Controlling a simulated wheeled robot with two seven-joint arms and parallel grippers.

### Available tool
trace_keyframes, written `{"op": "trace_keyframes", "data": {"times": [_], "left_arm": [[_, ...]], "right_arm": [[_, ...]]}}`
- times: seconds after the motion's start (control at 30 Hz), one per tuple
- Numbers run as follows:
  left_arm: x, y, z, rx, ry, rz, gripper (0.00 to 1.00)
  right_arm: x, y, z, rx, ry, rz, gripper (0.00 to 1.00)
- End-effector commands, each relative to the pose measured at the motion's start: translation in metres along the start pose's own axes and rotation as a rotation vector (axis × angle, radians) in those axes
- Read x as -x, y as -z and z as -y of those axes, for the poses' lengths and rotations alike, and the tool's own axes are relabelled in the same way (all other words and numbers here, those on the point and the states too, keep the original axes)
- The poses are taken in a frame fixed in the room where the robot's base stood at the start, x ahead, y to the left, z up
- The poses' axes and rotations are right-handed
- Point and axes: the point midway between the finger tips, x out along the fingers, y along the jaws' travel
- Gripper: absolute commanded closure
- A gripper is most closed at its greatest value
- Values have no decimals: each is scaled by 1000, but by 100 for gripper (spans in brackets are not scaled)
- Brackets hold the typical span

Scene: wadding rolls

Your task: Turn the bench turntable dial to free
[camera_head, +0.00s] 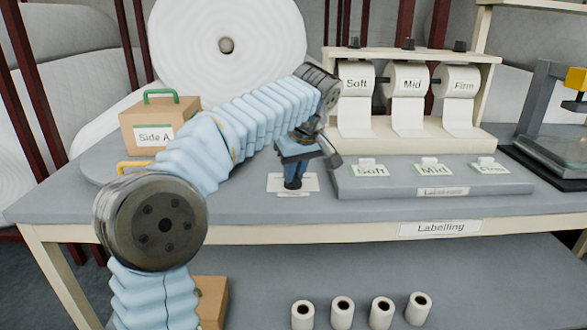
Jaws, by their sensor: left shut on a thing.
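My left arm comes in from the lower left and reaches over the bench. Its gripper (293,184) points down at the bench front, shut on the turntable dial, which the fingers mostly hide. A white label plate (311,183) lies around the dial's spot; its text is too small and covered to read, so the dial's setting cannot be told. The turntable (97,163) is a grey round disc at the bench's left, partly behind my arm. A cardboard box marked "Side A" (152,134) with a green handle stands on it. My right gripper is not in view.
Right of the gripper is a grey label tray (440,190) with Soft, Mid and Firm tags. Behind it stands a rack (490,125) with three rolls. A large white wadding roll (265,30) is behind. Several small rolls (342,308) stand below the bench front.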

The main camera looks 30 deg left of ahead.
Motion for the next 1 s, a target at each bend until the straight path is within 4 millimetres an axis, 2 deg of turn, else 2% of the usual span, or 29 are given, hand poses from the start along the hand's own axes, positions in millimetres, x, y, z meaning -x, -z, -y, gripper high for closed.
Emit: {"op": "trace_keyframes", "data": {"times": [0.43, 1.0], "left_arm": [[1, 1, -2, 229, 91, -2, 100], [0, 1, -2, 270, 109, 0, 100]], "right_arm": [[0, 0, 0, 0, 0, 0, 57], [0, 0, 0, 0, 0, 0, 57]]}}
